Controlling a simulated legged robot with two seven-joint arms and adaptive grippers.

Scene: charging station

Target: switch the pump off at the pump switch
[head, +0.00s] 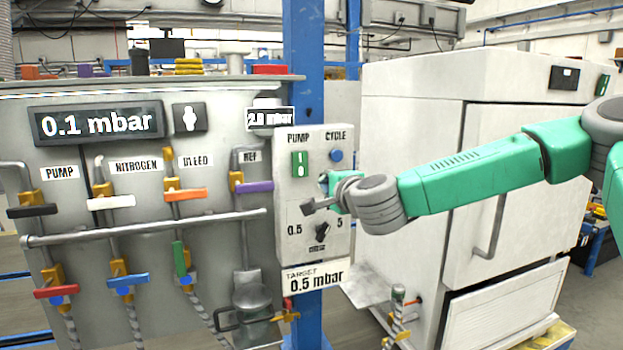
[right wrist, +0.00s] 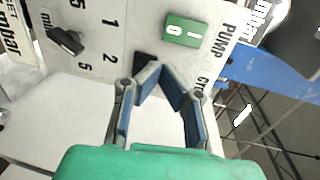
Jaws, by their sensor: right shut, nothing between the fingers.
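The pump switch (head: 299,164) is a green rocker marked I and O, under the PUMP label on the light control box (head: 283,200). In the right wrist view the switch (right wrist: 187,30) is in plain sight beyond the fingertips. I cannot tell for sure which half is pressed in. My right gripper (head: 312,207) is in front of the box, below and slightly right of the switch in the head view. Its fingertips (right wrist: 160,70) meet, with nothing between them, and appear apart from the switch. My left gripper is not in view.
A blue CYCLE button (head: 336,155) sits right of the switch, and a black selector knob (head: 322,232) below. A panel with colored valve handles and a 0.1 mbar display (head: 97,123) stands left. A white cabinet (head: 410,150) stands behind my right arm.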

